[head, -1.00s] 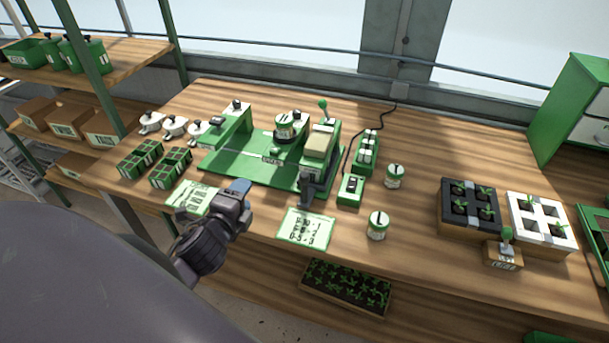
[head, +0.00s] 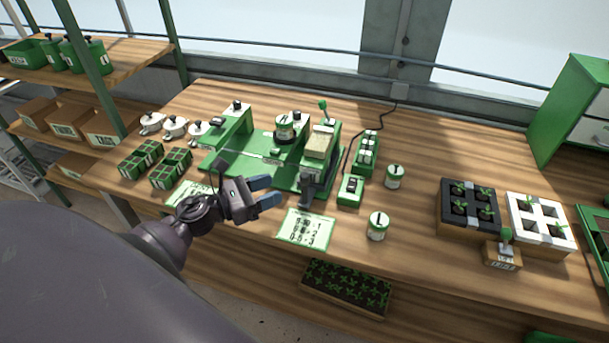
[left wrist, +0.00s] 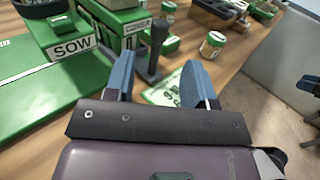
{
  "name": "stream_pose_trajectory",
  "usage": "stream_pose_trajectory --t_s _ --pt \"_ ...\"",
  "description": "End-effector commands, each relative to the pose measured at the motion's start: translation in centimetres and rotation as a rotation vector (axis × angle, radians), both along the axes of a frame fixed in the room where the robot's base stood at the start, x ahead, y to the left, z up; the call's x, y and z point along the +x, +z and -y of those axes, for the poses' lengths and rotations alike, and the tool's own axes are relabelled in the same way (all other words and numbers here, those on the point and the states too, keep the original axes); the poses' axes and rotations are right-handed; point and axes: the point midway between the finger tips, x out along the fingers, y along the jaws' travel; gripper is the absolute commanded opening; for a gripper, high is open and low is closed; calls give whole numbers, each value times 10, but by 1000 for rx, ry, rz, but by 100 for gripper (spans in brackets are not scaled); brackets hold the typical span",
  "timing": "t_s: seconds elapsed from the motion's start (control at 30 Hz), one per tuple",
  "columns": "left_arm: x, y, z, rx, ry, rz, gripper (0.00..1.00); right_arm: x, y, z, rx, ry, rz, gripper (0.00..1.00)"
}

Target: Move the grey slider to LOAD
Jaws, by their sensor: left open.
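The green seeder (head: 250,158) stands on the bench, its flat bed between a left block and a right block. A dark grey upright handle (head: 306,188) stands at the front of the right block; I take it for the grey slider, but cannot be sure. It also shows in the left wrist view (left wrist: 155,48), upright beyond my fingertips. A SOW label (left wrist: 72,48) is left of it; I cannot make out a LOAD label. My left gripper (head: 267,190) is open and empty, left of the handle, its blue fingers pointing toward it. The handle looks apart from them.
A printed card (head: 306,229) lies in front of the seeder. A green switch box (head: 351,190) and a white-green jar (head: 378,226) stand right of the handle. Green cell packs (head: 140,158) lie at the left. A blue-tipped part at the wrist view's right edge may be my right gripper (left wrist: 311,86).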

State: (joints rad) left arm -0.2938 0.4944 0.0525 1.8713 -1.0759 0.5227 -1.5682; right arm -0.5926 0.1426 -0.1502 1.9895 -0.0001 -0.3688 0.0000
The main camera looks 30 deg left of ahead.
Motion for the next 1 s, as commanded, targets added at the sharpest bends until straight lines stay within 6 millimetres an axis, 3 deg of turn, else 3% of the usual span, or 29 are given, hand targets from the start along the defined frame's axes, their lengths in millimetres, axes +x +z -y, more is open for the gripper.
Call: stream_pose_trajectory --t_s 0.5,1.0 --pt "70 2 41 -4 1 0 50 -4 19 1 0 -4 -4 51" --pt "81 0 48 -4 2 -1 50 -7 17 1 0 -5 -11 51"
